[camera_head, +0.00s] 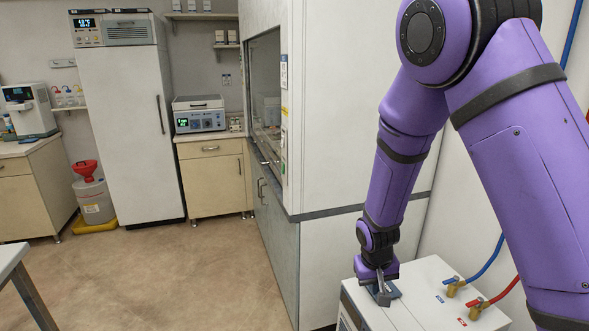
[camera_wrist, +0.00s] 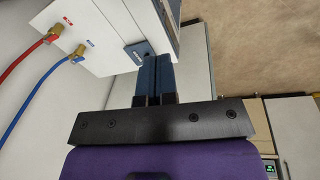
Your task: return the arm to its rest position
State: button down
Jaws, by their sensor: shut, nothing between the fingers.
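My purple arm reaches down on the right of the head view. My gripper (camera_head: 383,294) is at the top of a white box-shaped unit (camera_head: 424,284), close to a small dark blue-grey plate there. In the wrist view my gripper (camera_wrist: 155,72) has its two dark fingers together, with nothing seen between them. The fingertips are beside the blue-grey plate (camera_wrist: 139,52) on the white unit. I cannot tell whether they touch it.
Blue and red hoses join brass valves (camera_head: 455,287) on the unit's top. A fume hood (camera_head: 340,110) stands close behind my arm. A table corner (camera_head: 14,256) is at lower left. The floor (camera_head: 165,275) between is clear. A tall white cabinet (camera_head: 132,130) stands farther back.

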jog(key=s+d+r+t+y, duration=0.1)
jog(key=s+d+r, duration=0.15)
jog(key=r, duration=0.55)
jog(key=s+d+r, duration=0.2)
jog(key=s+r, duration=0.1)
jog(key=r, duration=0.4)
jog(key=s+d+r+t+y, duration=0.1)
jog(key=s+d+r, duration=0.1)
jog(key=r, duration=0.6)
jog(key=s+d+r+t, duration=0.1)
jog(key=s+d+r, duration=0.1)
jog(key=s+r, duration=0.3)
jog(key=s+d+r+m+t, duration=0.1)
jog(key=s+r, duration=0.5)
jog(key=s, duration=0.6)
jog(key=shift+s+d+r+h, duration=0.2)
jog(key=shift+s+d+h, duration=0.1)
jog(key=shift+d, duration=0.2)
jog(key=shift+d, duration=0.1)
